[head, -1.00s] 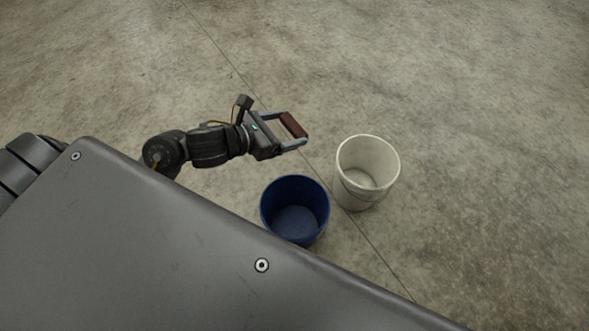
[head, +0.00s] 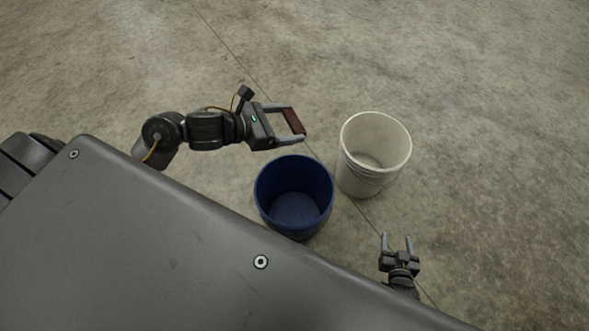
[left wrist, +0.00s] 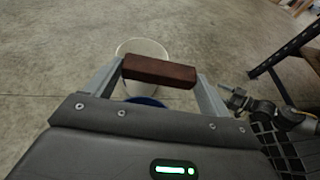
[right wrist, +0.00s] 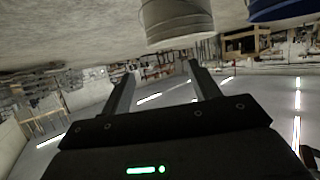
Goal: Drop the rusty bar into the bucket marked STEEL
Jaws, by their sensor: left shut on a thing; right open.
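The rusty bar (head: 293,121) is a short reddish-brown block. My left gripper (head: 291,124) is shut on it, with a finger at each end, above the floor just beyond the blue bucket (head: 294,197). The bar also shows in the left wrist view (left wrist: 159,71), in front of part of the white bucket (left wrist: 142,47). In the head view the white bucket (head: 374,155) stands right of the blue one. Both look empty. No STEEL marking is readable on either. My right gripper (head: 396,237) is open and empty, below the white bucket in the picture.
Bare concrete floor (head: 480,120) lies around the buckets, with a thin seam line across it. A dark metal rack (left wrist: 285,50) stands at the right of the left wrist view. Shelving shows far off in the right wrist view.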

